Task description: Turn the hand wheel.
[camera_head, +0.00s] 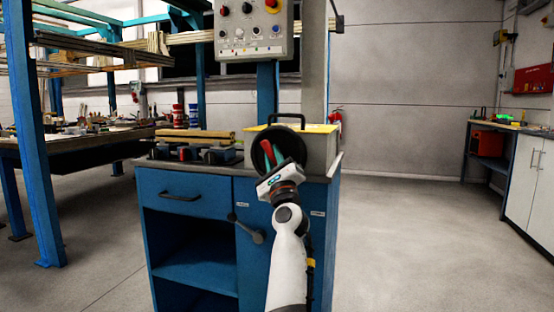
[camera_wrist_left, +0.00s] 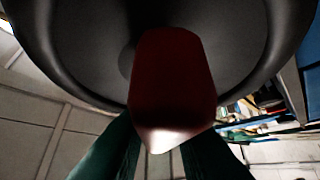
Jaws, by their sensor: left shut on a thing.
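The hand wheel (camera_head: 294,145) is a dark, dished round wheel at the front of a grey box on the blue cabinet. Its dark dish (camera_wrist_left: 80,45) fills the top of the left wrist view. A red handle (camera_wrist_left: 172,90) sticks out from the wheel toward the wrist camera. It also shows as a red strip (camera_head: 267,152) in the head view. My left gripper (camera_head: 273,156) is in front of the wheel, its green fingers (camera_wrist_left: 150,150) shut on the red handle. The fingertips are partly hidden behind the handle. My right gripper is not in view.
The blue cabinet (camera_head: 190,219) has a drawer and an open shelf; a grey lever (camera_head: 246,229) sticks out of its front. A control panel (camera_head: 253,30) hangs above. Workbenches stand at left and right. The floor (camera_head: 410,240) at right is clear.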

